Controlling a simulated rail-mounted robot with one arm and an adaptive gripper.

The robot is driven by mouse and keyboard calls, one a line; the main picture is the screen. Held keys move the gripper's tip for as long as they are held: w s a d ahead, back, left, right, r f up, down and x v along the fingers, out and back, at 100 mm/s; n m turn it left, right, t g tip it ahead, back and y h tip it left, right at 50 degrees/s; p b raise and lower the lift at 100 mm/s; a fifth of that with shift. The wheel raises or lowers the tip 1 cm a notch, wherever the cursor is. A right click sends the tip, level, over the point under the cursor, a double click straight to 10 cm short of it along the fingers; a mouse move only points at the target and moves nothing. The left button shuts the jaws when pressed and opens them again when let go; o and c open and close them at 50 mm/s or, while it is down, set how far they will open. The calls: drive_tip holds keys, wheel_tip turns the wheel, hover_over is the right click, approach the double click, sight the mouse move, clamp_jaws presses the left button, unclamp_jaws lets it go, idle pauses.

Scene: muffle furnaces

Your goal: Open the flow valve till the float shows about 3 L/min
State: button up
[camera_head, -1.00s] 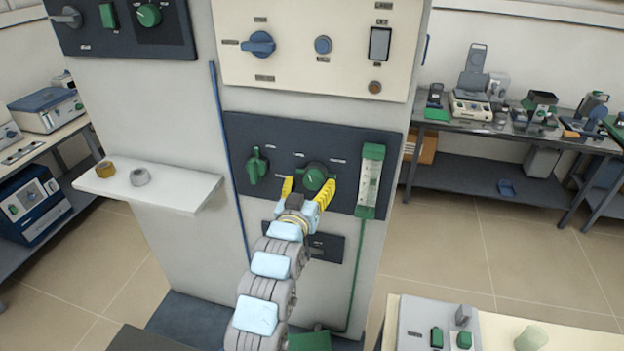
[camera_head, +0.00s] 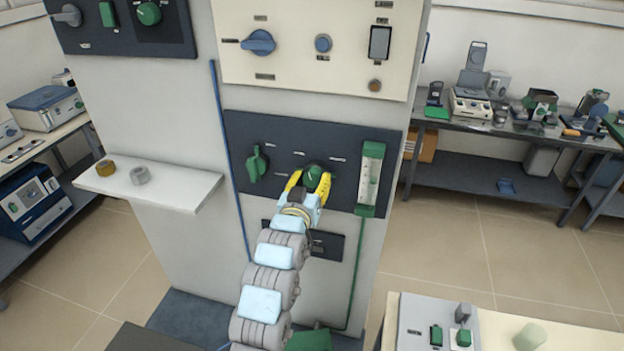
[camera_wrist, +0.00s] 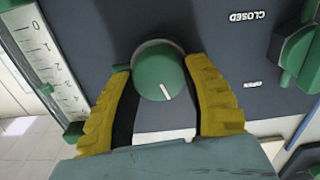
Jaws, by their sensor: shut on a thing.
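The green round flow valve knob (camera_head: 313,175) is on the dark panel, between another green knob and the flow meter. My gripper (camera_head: 309,186) is shut on it, one yellow finger on each side. In the wrist view the knob (camera_wrist: 160,72) sits between the fingertips (camera_wrist: 163,78), its white pointer line towards the wrist. The upright flow meter (camera_head: 369,181) has a green top and foot and a pale scale. In the wrist view the scale (camera_wrist: 50,62) appears upside down with 0 at the top. I cannot clearly read the float's level.
Another green knob (camera_head: 257,164) is left of the valve; the wrist view shows labels CLOSED and OPEN near it. A cream panel (camera_head: 310,80) with a blue knob sits above. A white shelf (camera_head: 148,186) with two rings sticks out at left. A green hose (camera_head: 359,275) hangs below the meter.

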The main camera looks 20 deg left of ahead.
drive_tip(key=shift+f+m+b, duration=0.1)
drive_tip(key=shift+m+b, duration=0.2)
drive_tip(key=shift+b, duration=0.55)
drive_tip(key=o, duration=1.2)
drive_tip(key=shift+s, duration=0.1)
drive_tip(key=s+d, duration=0.1)
drive_tip(key=s, duration=1)
drive_tip(key=shift+s+d, duration=0.2)
drive_tip(key=shift+s, duration=0.2)
